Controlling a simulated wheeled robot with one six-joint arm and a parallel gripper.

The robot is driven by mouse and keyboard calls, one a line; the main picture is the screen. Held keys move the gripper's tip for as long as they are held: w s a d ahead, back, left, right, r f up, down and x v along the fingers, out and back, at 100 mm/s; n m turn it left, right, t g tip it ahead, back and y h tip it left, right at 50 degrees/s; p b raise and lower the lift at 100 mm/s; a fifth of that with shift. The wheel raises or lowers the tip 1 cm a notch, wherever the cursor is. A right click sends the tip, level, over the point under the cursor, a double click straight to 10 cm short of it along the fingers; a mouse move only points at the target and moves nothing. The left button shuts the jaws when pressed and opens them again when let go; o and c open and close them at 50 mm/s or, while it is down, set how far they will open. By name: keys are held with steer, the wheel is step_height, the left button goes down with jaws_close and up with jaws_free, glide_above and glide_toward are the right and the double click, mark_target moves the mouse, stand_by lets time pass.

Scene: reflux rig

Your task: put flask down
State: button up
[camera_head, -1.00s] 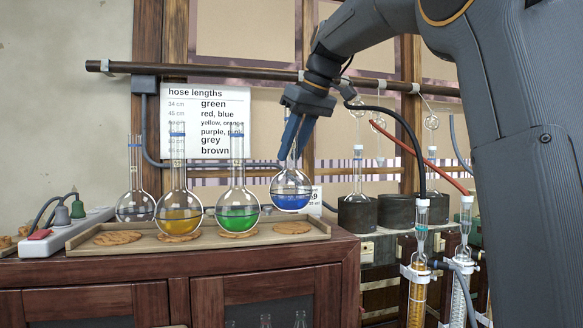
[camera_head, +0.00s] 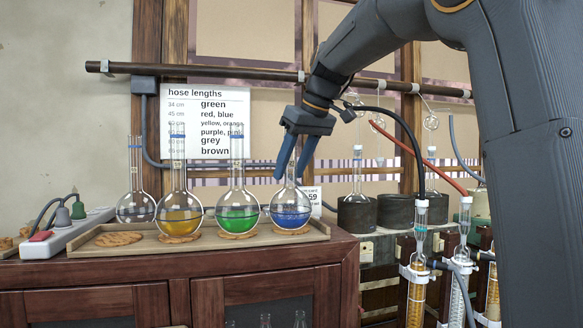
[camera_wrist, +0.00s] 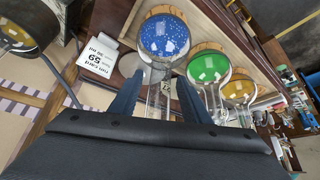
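The round flask with blue liquid (camera_head: 291,208) sits upright on a cork ring (camera_head: 290,231) at the right end of the tray (camera_head: 210,246). My gripper (camera_head: 290,174) is above it, its fingers spread to either side of the flask's neck. In the wrist view my gripper (camera_wrist: 160,76) shows a gap between the fingers, with the neck between them and the blue flask (camera_wrist: 164,37) beyond. The gripper is open. Whether a finger still touches the neck is hard to tell.
A green flask (camera_head: 238,212) and a yellow flask (camera_head: 179,212) stand on cork rings just left. A clear flask (camera_head: 136,207) stands behind, and an empty cork ring (camera_head: 118,239) lies at left. Heating mantles (camera_head: 357,213) and glassware with hoses stand to the right.

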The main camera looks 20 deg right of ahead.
steer(key=b+v, duration=0.2)
steer(key=v, duration=1)
stand_by(0.6)
